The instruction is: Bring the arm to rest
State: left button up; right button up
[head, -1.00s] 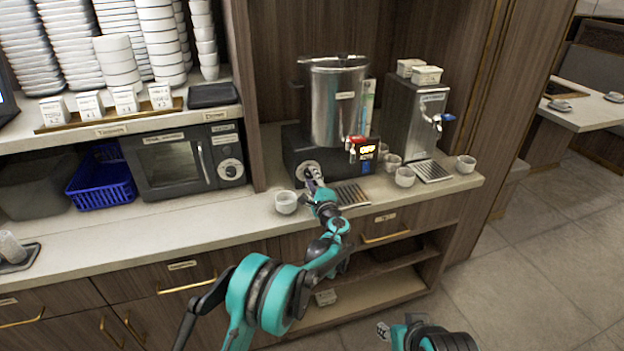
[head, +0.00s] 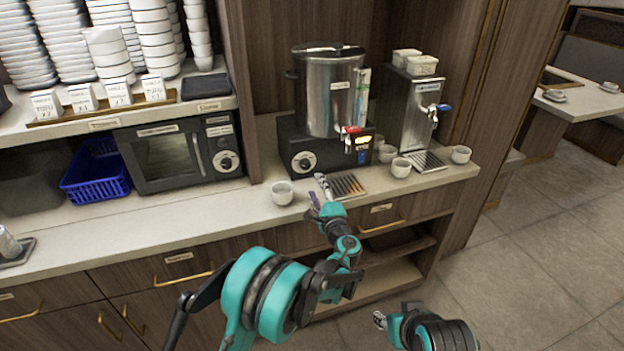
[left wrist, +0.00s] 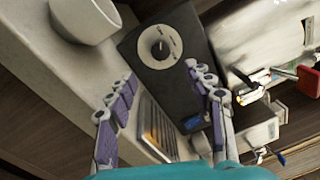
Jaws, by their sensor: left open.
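My left gripper (head: 319,194) is open and empty, above the counter's front edge in front of the boiler base. Its two purple-padded fingers stand apart in the left wrist view (left wrist: 161,76). The boiler's round dial (head: 304,161) is behind the gripper and clear of it; the dial (left wrist: 160,46) also shows beyond the fingers in the left wrist view. My right gripper (head: 380,320) is low at the bottom of the head view, away from the counter, too small to tell its opening.
A white cup (head: 282,193) stands on the counter just left of my left gripper. A drip tray (head: 347,187) lies to its right. The steel boiler (head: 328,95) and a second dispenser (head: 405,112) stand behind, with several cups nearby. Open floor (head: 510,270) lies to the right.

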pick_arm(q)
jog(key=shift+v, duration=0.95)
jog(key=s+a+r+n+g, duration=0.3)
jog(key=s+a+n+g, duration=0.15)
jog(key=s+a, duration=0.45)
jog(key=s+a+r+n+g, duration=0.25)
jog(key=s+a+n, duration=0.4)
jog(key=a, duration=0.55)
jog(key=s+f+n+g+h, duration=0.1)
jog(key=s+f+n+h, duration=0.1)
jog(key=s, duration=1)
jog(key=s+f+n+g+h, duration=0.2)
jog(key=s+f+n+h, duration=0.1)
jog(key=s, duration=0.9)
jog(key=shift+f+n+g, duration=0.3)
jog(key=shift+f+n, duration=0.45)
jog(key=shift+n, duration=0.35)
